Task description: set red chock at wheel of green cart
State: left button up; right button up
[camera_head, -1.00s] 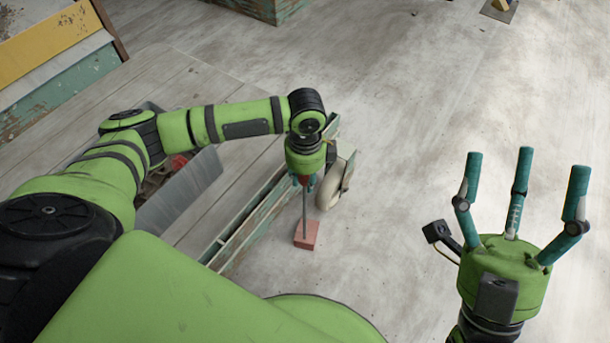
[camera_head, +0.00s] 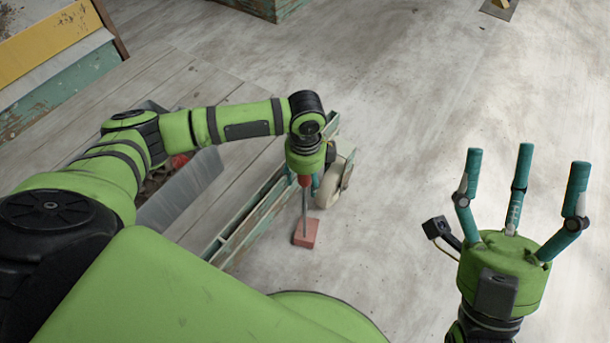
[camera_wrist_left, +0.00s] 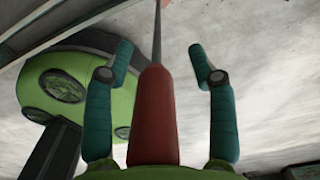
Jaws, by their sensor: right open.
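The red chock (camera_head: 306,233) is a small block at the end of a thin upright rod with a red handle. It appears to rest on the floor; exact contact is unclear. My left gripper (camera_head: 305,188) points down with its fingers drawn in around the handle. The handle (camera_wrist_left: 152,120) runs up between two teal fingers in the left wrist view; any third finger is hidden. The green cart (camera_head: 250,222) has worn green edging and a cream wheel (camera_head: 331,188), partly hidden behind my gripper. The chock lies just in front of the wheel, apparently apart. My right gripper (camera_head: 520,190) is open and empty.
The cart's plank deck (camera_head: 175,85) carries a grey metal tub (camera_head: 195,190), partly covered by my left arm. A yellow board (camera_head: 50,45) stands at upper left. A green crate (camera_head: 270,8) is at the top. The concrete floor right of the wheel is clear.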

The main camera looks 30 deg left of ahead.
pick_arm(q)
notch_tip(320, 180, up, 12)
jog(key=shift+r, duration=0.1)
dwell(0.5)
